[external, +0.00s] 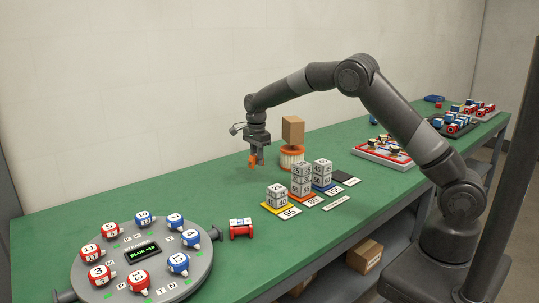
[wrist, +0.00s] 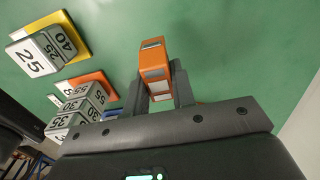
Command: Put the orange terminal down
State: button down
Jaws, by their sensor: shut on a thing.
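The orange terminal (wrist: 154,62) is a small orange block with pale grey faces. My gripper (wrist: 160,88) is shut on it in the wrist view, with a dark finger on each side. In the external view my gripper (external: 257,158) points down and holds the orange terminal (external: 252,161) low over the green table (external: 185,190). I cannot tell whether the terminal touches the table.
An orange-and-white round stand (external: 291,158) with a brown box (external: 293,130) on it is just right of my gripper. Stacks of numbered grey blocks (external: 301,180) stand on coloured mats in front. A round grey turntable (external: 142,262) is at front left. The table left of my gripper is clear.

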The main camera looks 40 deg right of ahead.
jog(key=a+f, duration=0.1)
jog(key=a, duration=0.1)
jog(key=w+a+f, duration=0.1)
jog(key=a+f, duration=0.1)
jog(key=a, duration=0.1)
jog(key=shift+w+a+f, duration=0.25)
jog(key=shift+a+f, duration=0.05)
jog(key=shift+f, duration=1.95)
jog(key=shift+f, duration=0.15)
jog(key=c, duration=1.2)
grip_release()
notch_tip(320, 180, up, 12)
jog(key=shift+r, duration=0.25)
